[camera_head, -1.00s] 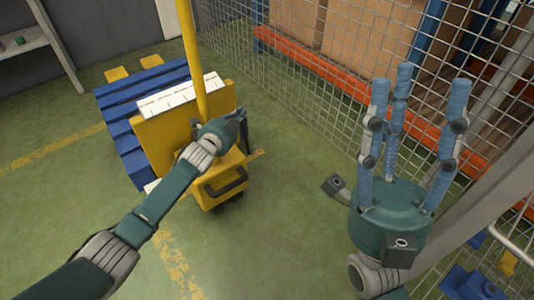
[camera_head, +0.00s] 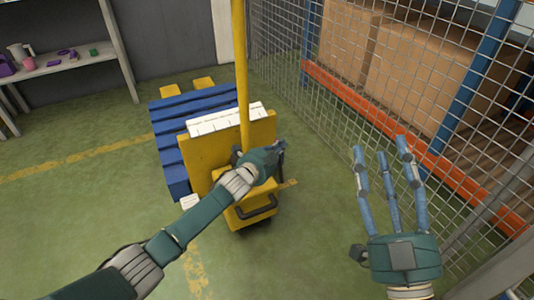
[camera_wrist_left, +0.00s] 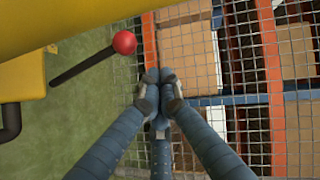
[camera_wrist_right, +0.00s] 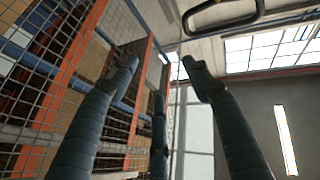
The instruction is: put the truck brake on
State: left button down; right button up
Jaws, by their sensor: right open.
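The yellow truck (camera_head: 202,162) stands in front of me with a tall yellow mast and a black handle (camera_head: 258,207) on its front. In the left wrist view a black lever with a red ball knob (camera_wrist_left: 124,43), likely the brake, sticks out beside the truck's yellow body. The knob is hidden in the head view. My left gripper (camera_head: 281,147) is at the truck's right side. Its fingertips (camera_wrist_left: 160,82) meet with nothing seen between them, apart from the knob in the picture. My right gripper (camera_head: 382,150) is open and empty, fingers up, right of the truck.
A blue pallet (camera_head: 168,140) lies behind the truck. A wire mesh fence (camera_head: 300,95) with an orange rail (camera_head: 375,112) runs along the right, with boxes (camera_head: 425,70) behind it. A shelf (camera_head: 75,62) stands at the back left. Green floor is free left of the truck.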

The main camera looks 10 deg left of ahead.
pick_arm(q)
jog(key=r+p+v, duration=0.1)
jog(key=p+v, duration=0.2)
jog(key=v, duration=0.6)
jog(key=shift+a+p, duration=0.35)
jog(key=shift+p, duration=0.05)
pick_arm(e)
jog(key=s+d+f+g+h, duration=0.1)
jog(key=f+g, duration=0.4)
jog(key=f, duration=0.6)
jog(key=s+d+f+g+h, duration=0.1)
jog(key=d+f+g+h, duration=0.1)
jog(key=f+g, duration=0.4)
notch_tip(320, 180, down, 5)
jog(key=shift+s+d+h, duration=0.15)
jog(key=shift+s+h, duration=0.05)
jog(key=shift+h, duration=0.2)
pick_arm(q)
jog(key=shift+w, duration=0.1)
